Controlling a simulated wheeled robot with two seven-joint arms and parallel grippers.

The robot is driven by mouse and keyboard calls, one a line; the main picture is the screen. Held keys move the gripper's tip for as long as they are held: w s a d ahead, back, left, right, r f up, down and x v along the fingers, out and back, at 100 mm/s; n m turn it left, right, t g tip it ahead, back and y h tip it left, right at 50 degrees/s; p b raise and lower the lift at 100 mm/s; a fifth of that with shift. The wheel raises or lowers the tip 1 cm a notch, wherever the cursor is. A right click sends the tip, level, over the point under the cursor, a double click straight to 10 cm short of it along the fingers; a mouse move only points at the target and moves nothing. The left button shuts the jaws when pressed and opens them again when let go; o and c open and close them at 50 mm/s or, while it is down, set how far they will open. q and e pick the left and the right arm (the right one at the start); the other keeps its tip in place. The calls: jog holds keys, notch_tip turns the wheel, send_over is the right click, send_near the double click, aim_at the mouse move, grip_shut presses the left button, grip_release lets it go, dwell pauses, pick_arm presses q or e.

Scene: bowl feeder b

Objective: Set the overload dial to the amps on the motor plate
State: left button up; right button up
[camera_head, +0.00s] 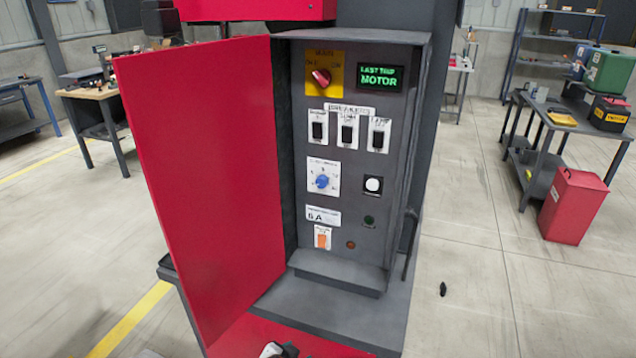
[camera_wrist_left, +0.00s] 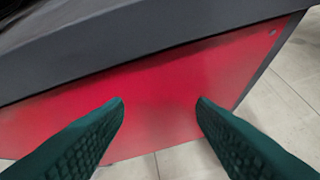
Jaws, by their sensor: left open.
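The overload dial is a blue knob (camera_head: 322,182) on a white square plate in the open cabinet; its marks are too small to read. Below it a white motor plate (camera_head: 322,216) reads what looks like "5 A", though the digit is blurred. A green-lettered screen (camera_head: 379,78) shows "LAST TRIP MOTOR". My left gripper (camera_wrist_left: 160,103) is open and empty in the left wrist view, facing a red panel below a dark grey ledge. The dial is not in that view. A small white and black part, likely mine, shows at the bottom of the head view. My right gripper is not in view.
A red door (camera_head: 215,170) stands open on the cabinet's left. A grey ledge (camera_head: 335,281) juts out below.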

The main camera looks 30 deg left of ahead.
pick_arm(q)
jog(key=w+a+r+t, duration=0.2)
jog(key=w+r, duration=0.2)
jog(key=r, duration=0.4)
jog(key=w+a+r+t, duration=0.15)
jog(key=w+r, duration=0.25)
jog(key=r, duration=0.5)
jog(key=t+y+p, duration=0.2)
jog(key=t, duration=0.3)
send_near(320, 183)
jog(key=shift+g, duration=0.25)
jog(key=p+x, duration=0.2)
jog(key=x, duration=0.6)
jog(key=shift+w+r, duration=0.15)
jog(key=shift+w, duration=0.15)
jog(key=c, duration=1)
jog(key=shift+o, duration=0.2)
